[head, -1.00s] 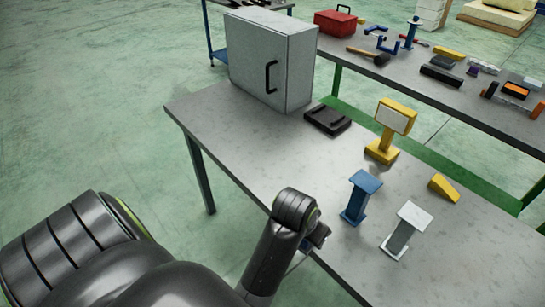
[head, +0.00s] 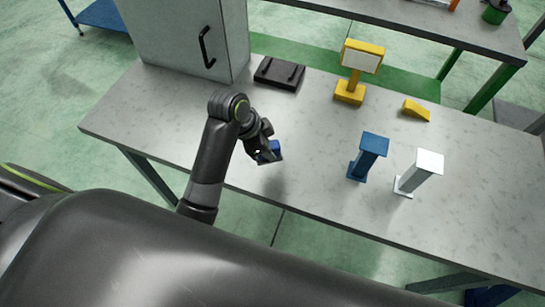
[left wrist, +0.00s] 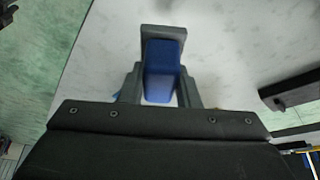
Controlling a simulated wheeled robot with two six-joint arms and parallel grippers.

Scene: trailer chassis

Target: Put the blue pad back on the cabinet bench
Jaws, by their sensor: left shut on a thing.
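My left gripper (head: 270,154) is shut on the blue pad (head: 264,156), above the front part of the cabinet bench (head: 300,185). A dark shadow lies on the bench top just below it. In the left wrist view the blue pad (left wrist: 160,72) sits between the grey fingers of the left gripper (left wrist: 160,95), with the pale bench top behind it. The gripper hides part of the pad, and the height of the gap to the bench is hard to judge. My right gripper is not in view.
A grey cabinet (head: 185,35) and a black case (head: 279,73) stand at the back left of the bench. A yellow stand (head: 350,90), yellow wedge (head: 416,111), blue stand (head: 368,158) and white-topped stand (head: 420,172) are to the right. The bench around the gripper is clear.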

